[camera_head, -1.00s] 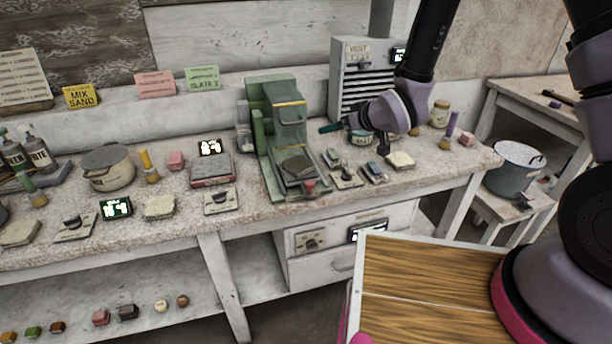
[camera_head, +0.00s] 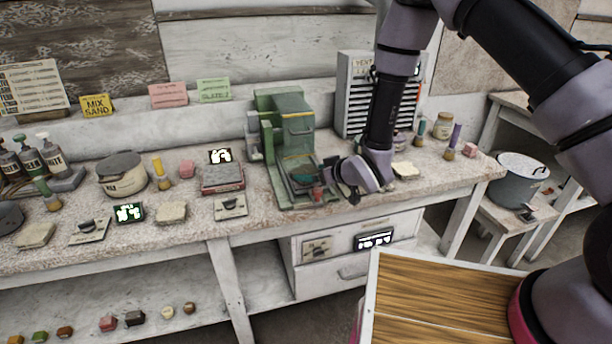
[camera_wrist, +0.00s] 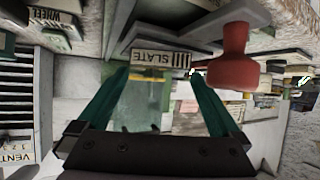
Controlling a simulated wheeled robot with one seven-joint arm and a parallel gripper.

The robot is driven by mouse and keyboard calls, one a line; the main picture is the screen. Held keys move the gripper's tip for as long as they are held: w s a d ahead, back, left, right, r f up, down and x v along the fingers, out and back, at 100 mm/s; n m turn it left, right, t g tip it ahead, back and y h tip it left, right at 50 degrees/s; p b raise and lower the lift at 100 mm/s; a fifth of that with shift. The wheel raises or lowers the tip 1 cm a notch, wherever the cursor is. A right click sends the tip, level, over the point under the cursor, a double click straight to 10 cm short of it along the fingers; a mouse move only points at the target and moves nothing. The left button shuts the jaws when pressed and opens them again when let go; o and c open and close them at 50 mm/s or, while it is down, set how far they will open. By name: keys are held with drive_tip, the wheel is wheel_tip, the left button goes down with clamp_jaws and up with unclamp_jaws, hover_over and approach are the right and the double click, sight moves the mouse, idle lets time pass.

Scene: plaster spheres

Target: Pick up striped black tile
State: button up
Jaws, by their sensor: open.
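I cannot clearly make out the striped black tile now; a dark square piece lay on the bed of the green press (camera_head: 285,125) a second ago, and my gripper now covers that spot. My gripper (camera_head: 312,178) is at the press's lower front, beside its red knob. In the wrist view my gripper (camera_wrist: 157,75) is open, its two teal fingers apart with no tile visible between them. Beyond the fingertips is a label reading SLATE with black stripes (camera_wrist: 160,60). The red knob (camera_wrist: 233,62) stands close to the right finger.
A grey vented box (camera_head: 355,95) stands behind my arm. A flat grey scale-like block (camera_head: 222,178) and a lidded pot (camera_head: 122,172) are left of the press. A wood-topped surface (camera_head: 440,300) is in the foreground.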

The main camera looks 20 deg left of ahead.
sight(307, 168)
drive_tip(key=shift+x, duration=1.35)
clamp_jaws()
drive_tip(key=shift+r, duration=0.15)
